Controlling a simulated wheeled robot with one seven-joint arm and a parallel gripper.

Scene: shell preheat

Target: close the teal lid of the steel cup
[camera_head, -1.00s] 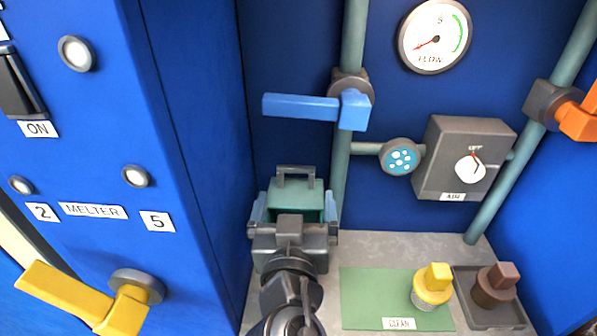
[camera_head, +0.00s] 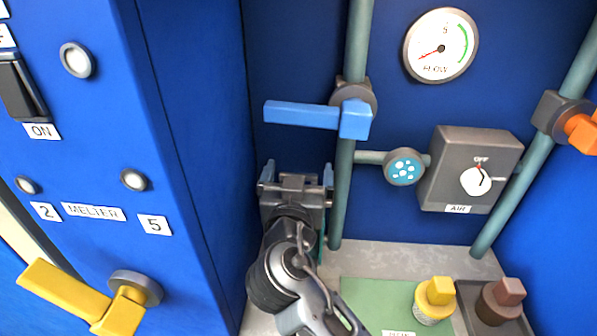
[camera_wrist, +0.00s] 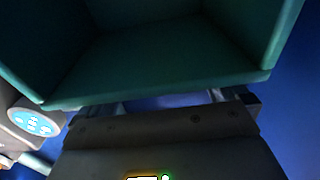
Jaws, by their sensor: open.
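My gripper (camera_head: 297,173) is open, pointing away from the camera, with a pale blue finger showing on each side of its dark body. In the wrist view a hollow teal box-like part (camera_wrist: 165,60), which looks like the teal lid, fills the top, with its front edge just beyond my gripper's dark housing. I cannot tell whether the fingers touch it. In the head view only a sliver of teal (camera_head: 321,238) shows beside my wrist. My gripper and arm hide the rest. I cannot make out the steel cup in either view.
The blue melter cabinet (camera_head: 195,160) stands close on the left. A blue valve handle (camera_head: 300,114) juts out above my gripper, and a green pipe (camera_head: 345,195) runs just right of it. A yellow-topped plug (camera_head: 435,298) and a brown plug (camera_head: 500,300) stand on the counter at right.

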